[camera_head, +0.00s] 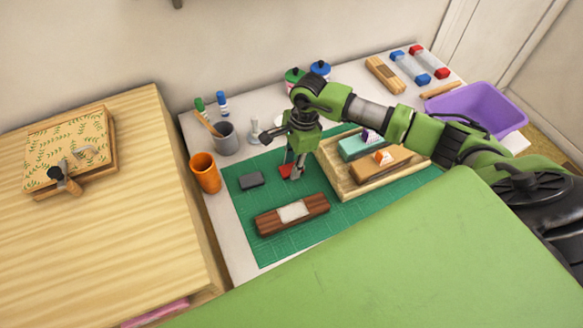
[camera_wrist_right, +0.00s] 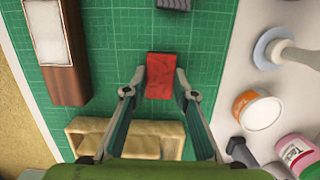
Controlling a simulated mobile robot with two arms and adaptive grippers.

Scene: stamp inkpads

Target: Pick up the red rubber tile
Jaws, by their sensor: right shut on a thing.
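The red rubber tile (camera_wrist_right: 160,76) is between the fingertips of my right gripper (camera_wrist_right: 160,84) in the right wrist view, one finger along each side. In the head view the tile (camera_head: 285,171) shows partly behind the fingers of my right gripper (camera_head: 293,169), which points down over the green cutting mat (camera_head: 290,236). The gripper is shut on the tile. The tile is on or just above the mat; I cannot tell which. My left gripper is not in view.
A dark grey block (camera_head: 251,180) and a brown wooden block with a white top patch (camera_head: 292,213) lie on the mat. A wooden tray (camera_head: 345,187) holds inkpads at right. An orange cup (camera_head: 205,173) and grey cup (camera_head: 226,139) stand left.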

